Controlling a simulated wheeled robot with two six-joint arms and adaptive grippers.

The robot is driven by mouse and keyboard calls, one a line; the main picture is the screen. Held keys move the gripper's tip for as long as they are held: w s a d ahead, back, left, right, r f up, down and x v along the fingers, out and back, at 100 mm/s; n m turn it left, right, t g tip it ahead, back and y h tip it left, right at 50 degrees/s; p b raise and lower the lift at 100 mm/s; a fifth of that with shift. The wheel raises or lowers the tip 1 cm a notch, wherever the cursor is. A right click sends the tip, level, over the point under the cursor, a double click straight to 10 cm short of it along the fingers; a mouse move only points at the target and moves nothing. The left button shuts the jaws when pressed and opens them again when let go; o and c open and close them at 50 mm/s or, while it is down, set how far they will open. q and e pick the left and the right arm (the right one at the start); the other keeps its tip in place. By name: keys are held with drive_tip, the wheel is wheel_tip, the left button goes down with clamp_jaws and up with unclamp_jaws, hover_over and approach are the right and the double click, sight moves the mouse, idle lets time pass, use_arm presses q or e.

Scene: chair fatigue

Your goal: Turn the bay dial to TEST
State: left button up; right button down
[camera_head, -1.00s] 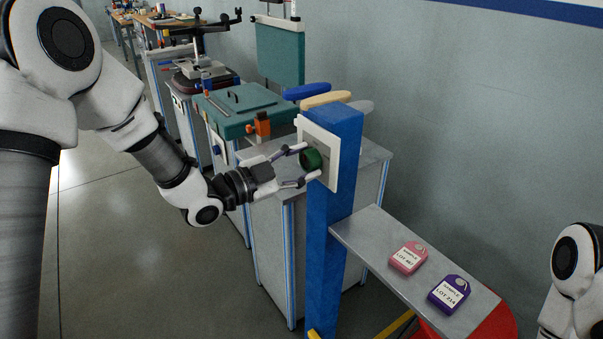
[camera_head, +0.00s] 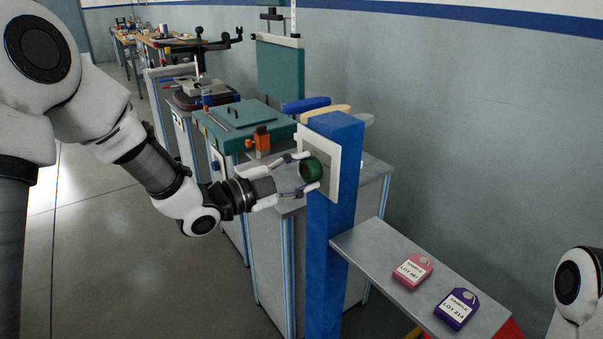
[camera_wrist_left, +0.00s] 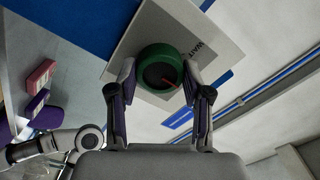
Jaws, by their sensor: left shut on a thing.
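The bay dial (camera_head: 310,169) is a round green knob on a white plate (camera_head: 328,160), fixed to a blue post (camera_head: 330,225). My left gripper (camera_head: 309,172) is shut on the dial, one finger on each side. In the left wrist view, the dial (camera_wrist_left: 160,72) sits between the two fingertips (camera_wrist_left: 160,80). A short red mark shows on its dark face. The word WAIT (camera_wrist_left: 203,48) is printed on the plate to the right of the dial. No TEST label can be read. My right gripper is out of view; only part of that arm shows at the lower right.
A grey shelf (camera_head: 375,249) at the post's right holds a pink sample block (camera_head: 412,270) and a purple one (camera_head: 457,308). A bench with a teal case (camera_head: 240,117) and an orange clamp (camera_head: 262,139) stands behind the gripper. Open floor lies at left.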

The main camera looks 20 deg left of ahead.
use_arm(q)
drive_tip(key=o, duration=1.2)
drive_tip(key=shift+c, duration=0.2)
drive_tip(key=v, duration=1.2)
